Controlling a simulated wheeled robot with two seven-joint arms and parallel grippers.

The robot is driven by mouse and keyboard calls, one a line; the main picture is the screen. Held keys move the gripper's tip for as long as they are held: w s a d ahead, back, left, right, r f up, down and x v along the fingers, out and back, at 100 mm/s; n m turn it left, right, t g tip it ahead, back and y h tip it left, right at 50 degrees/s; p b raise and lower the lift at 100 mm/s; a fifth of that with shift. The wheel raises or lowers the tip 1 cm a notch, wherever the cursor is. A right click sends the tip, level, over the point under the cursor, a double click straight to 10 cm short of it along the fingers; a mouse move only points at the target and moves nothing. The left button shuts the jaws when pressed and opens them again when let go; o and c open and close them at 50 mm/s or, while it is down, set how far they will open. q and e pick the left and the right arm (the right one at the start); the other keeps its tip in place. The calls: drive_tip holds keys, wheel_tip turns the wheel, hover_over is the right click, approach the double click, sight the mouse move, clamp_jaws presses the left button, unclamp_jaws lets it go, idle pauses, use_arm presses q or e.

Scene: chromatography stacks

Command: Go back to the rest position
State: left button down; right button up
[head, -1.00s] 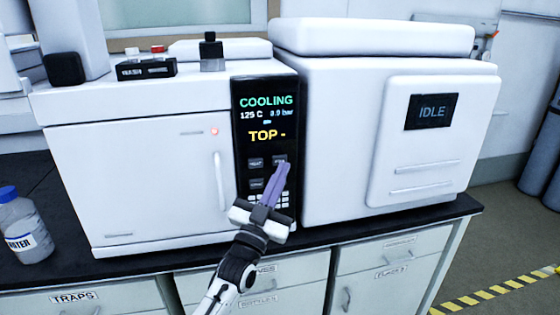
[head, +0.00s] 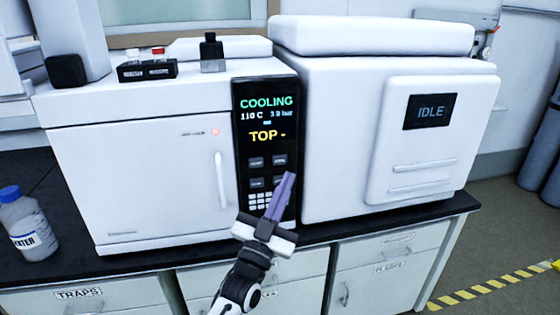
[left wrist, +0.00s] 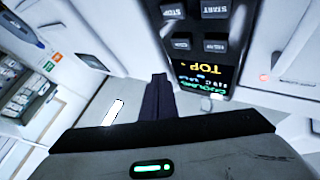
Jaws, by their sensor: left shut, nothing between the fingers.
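My left gripper (head: 284,190) is in front of the lower part of a black control panel (head: 266,105) in the head view. Its purple fingers are shut together with nothing between them. They cover part of the panel's lower right keys. The panel reads "COOLING", 110 C and "TOP -". In the left wrist view the shut fingers (left wrist: 158,92) point up, beside the panel (left wrist: 205,50), which appears upside down with several buttons. My right gripper is not in view.
The panel belongs to a white oven-like unit (head: 140,185) with a closed door. A second white unit (head: 340,150) with an "IDLE" screen stands at right. A blue-capped bottle (head: 28,235) stands at the left on the black bench. Drawers are below.

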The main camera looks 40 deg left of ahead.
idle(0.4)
use_arm(q)
drive_tip(key=s+d+f+m+g+h, duration=0.1)
drive_tip(key=s+d+f+g+h, duration=0.3)
drive_tip(key=f, duration=0.6)
drive_tip(key=s+d+f+m+g+h, duration=0.1)
drive_tip(key=s+d+f+g, duration=0.3)
drive_tip(key=f, duration=0.6)
drive_tip(key=s+d+f+g+h, duration=0.1)
drive_tip(key=s+d+f+g, duration=0.2)
drive_tip(key=s+d+f, duration=0.2)
drive_tip(key=s+d+f+g+h, duration=0.1)
drive_tip(key=s+d+f+g, duration=0.2)
drive_tip(key=s+f, duration=0.8)
drive_tip(key=shift+s+d+f+g, duration=0.2)
drive_tip(key=shift+s+d+g, duration=0.1)
drive_tip(key=shift+s+d, duration=0.7)
